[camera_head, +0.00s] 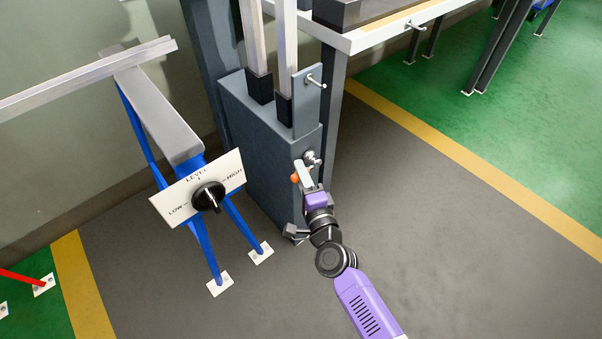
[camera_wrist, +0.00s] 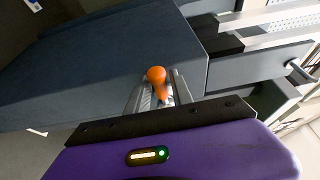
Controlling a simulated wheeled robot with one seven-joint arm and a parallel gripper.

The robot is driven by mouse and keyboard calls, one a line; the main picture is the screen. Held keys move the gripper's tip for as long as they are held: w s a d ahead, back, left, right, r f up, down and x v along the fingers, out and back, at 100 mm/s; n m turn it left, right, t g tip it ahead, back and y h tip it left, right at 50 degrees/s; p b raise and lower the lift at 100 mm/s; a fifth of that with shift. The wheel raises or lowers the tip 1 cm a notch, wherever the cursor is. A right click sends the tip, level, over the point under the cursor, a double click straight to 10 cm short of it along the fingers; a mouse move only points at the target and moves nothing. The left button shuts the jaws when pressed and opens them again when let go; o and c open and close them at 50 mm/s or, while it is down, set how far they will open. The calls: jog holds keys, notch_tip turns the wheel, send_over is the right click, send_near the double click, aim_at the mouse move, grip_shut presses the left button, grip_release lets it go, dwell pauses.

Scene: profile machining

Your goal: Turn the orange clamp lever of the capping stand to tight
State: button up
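The capping stand appears to be the blue-grey box (camera_head: 262,140) with upright profiles rising from its top. The orange clamp lever (camera_head: 295,178) shows as a small orange knob at the stand's right side, partly hidden by my gripper (camera_head: 304,176). In the wrist view, the lever's round knob and tapered stem (camera_wrist: 157,75) stand in front of the dark box face. My gripper's two grey fingers (camera_wrist: 159,92) lie one on each side of the stem, close to it. I cannot tell whether they touch it. The lever's pivot is hidden.
A white sign with a black LEVEL knob (camera_head: 208,196) stands left of the stand, beside a blue-legged roller support (camera_head: 160,118). A white-edged bench (camera_head: 385,35) is behind to the right. The grey floor (camera_head: 440,240) at right is clear.

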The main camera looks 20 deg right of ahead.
grip_shut()
dwell(1.2)
